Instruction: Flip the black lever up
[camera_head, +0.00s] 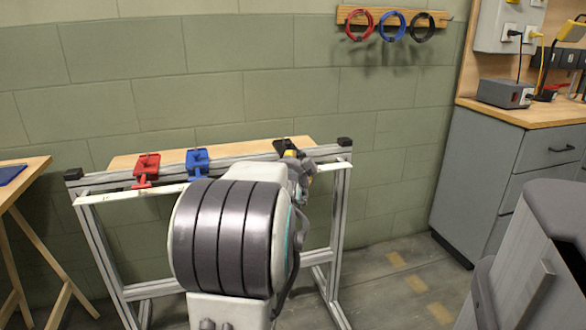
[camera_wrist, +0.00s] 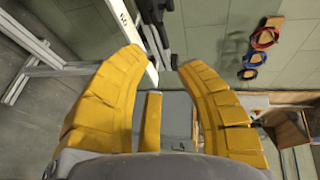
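The black lever unit (camera_head: 284,146) sits at the right end of the frame's top rail in the head view. Its lower part is hidden behind my gripper (camera_head: 293,157). In the wrist view my gripper (camera_wrist: 162,62) is open, with its two yellow fingers apart. The dark bars of the black lever (camera_wrist: 157,28) show at the top of the wrist view, reaching toward the gap between the fingertips. Whether a fingertip touches the lever, I cannot tell.
A red lever unit (camera_head: 146,168) and a blue lever unit (camera_head: 197,163) stand left on the same metal frame (camera_head: 101,250). Red, blue and black cable loops hang on the wall rack (camera_head: 352,14). A grey cabinet (camera_head: 480,160) stands right. A wooden table (camera_head: 22,185) stands left.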

